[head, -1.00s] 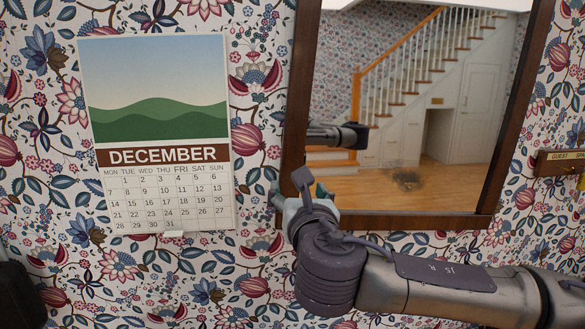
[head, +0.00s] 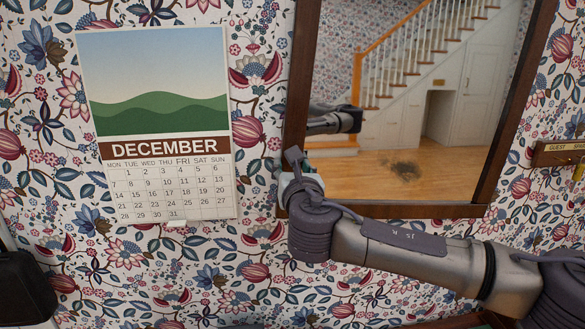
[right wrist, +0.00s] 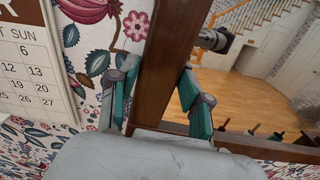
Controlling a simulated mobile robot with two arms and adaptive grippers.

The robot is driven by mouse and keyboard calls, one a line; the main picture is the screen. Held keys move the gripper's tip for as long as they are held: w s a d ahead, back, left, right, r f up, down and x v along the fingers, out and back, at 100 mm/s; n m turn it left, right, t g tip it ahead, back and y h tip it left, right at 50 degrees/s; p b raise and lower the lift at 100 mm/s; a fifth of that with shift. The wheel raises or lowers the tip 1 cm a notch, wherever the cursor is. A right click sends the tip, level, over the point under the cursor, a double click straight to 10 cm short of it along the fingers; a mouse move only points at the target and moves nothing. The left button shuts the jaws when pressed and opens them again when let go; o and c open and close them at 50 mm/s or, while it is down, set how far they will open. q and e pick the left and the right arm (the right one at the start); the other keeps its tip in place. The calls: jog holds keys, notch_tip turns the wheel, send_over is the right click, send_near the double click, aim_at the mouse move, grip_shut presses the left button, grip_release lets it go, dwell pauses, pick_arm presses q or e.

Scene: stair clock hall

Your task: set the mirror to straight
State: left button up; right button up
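The mirror (head: 388,210) hangs on the wall in a dark wood frame. My right gripper (head: 297,172) is at the lower left of the frame. The frame's top is out of view. My left gripper is not directly in view.
A December calendar (head: 155,80) hangs on the wall left of the mirror. A key rack (head: 555,156) is on the right. A dark object (head: 22,285) shows at the lower left. The mirror glass reflects stairs, a wood floor and part of an arm.

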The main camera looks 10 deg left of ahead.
grip_shut()
jog(key=w+d+f+n+b, duration=0.1)
jog(key=w+d+f, duration=0.1)
jog(key=d, duration=0.3)
jog(key=shift+f, duration=0.5)
jog(key=shift+a, duration=0.1)
jog(key=o, duration=0.6)
grip_release()
jog(key=v, duration=1.2)
